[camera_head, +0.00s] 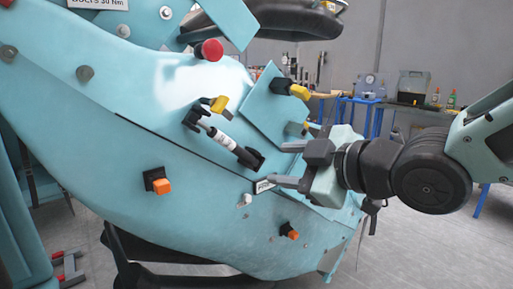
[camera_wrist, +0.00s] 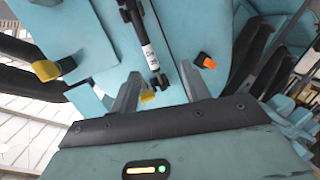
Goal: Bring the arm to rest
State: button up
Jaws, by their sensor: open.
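My gripper (camera_head: 283,165) is in front of the teal train body (camera_head: 120,120), to the right of the middle in the head view. Its two grey fingers point left and stand apart, with nothing between them. In the wrist view the open fingers (camera_wrist: 160,88) reach toward the teal panel. A black and white strut (camera_head: 222,138) with a yellow-handled latch (camera_head: 219,104) lies just left of the fingertips. The strut also shows in the wrist view (camera_wrist: 146,50). I cannot tell whether a fingertip touches the panel.
The body carries a red button (camera_head: 209,50), orange knobs (camera_head: 162,186) and a yellow latch (camera_head: 299,92). A black seat (camera_head: 290,15) overhangs at the top. A blue workbench (camera_head: 375,105) stands behind. Grey floor (camera_head: 430,250) at the lower right is open.

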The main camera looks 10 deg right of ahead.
jog(key=s+d+f+m+g+h+p, duration=0.2)
jog(key=s+f+m+g+h+p, duration=0.1)
jog(key=s, duration=0.7)
jog(key=s+d+f+m+g+h+p, duration=0.2)
jog(key=s+f+m+g+h, duration=0.3)
jog(key=s+g, duration=0.3)
jog(key=shift+s+d+f+g+h+p, duration=0.2)
jog(key=shift+s+f+g+h+p, duration=0.1)
jog(key=shift+s+f+p, duration=0.4)
jog(key=shift+s+r, duration=0.1)
jog(key=shift+r, duration=0.05)
